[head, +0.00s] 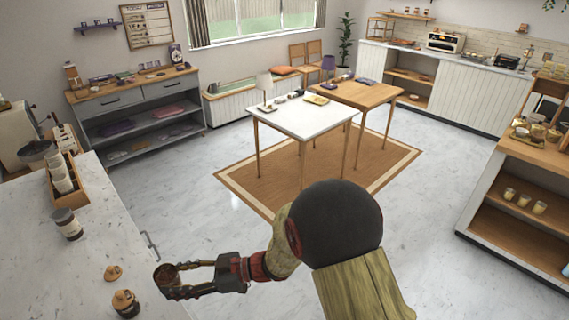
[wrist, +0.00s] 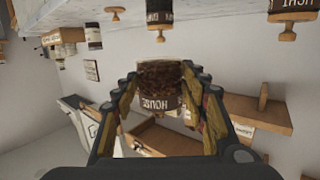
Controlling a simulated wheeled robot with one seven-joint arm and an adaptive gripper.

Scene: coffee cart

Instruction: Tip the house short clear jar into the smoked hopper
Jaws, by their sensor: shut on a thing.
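The house short clear jar (head: 166,275) is in my gripper (head: 187,278), at the counter's front edge in the head view. In the wrist view the jar (wrist: 160,78) shows dark brown beans and a dark band reading HOUSE, between the two fingers (wrist: 162,98). My gripper is shut on its sides. The smoked hopper (head: 36,151) looks like a dark bowl on the pale grinder (head: 18,132) at the far left, well apart from the jar. A loose cork-coloured lid (head: 113,271) lies on the counter near my gripper.
The white counter (head: 88,232) carries a dark-labelled jar (head: 67,224), a lidded jar (head: 125,303) close to my gripper, and a wooden crate (head: 68,187) of cups between jar and grinder.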

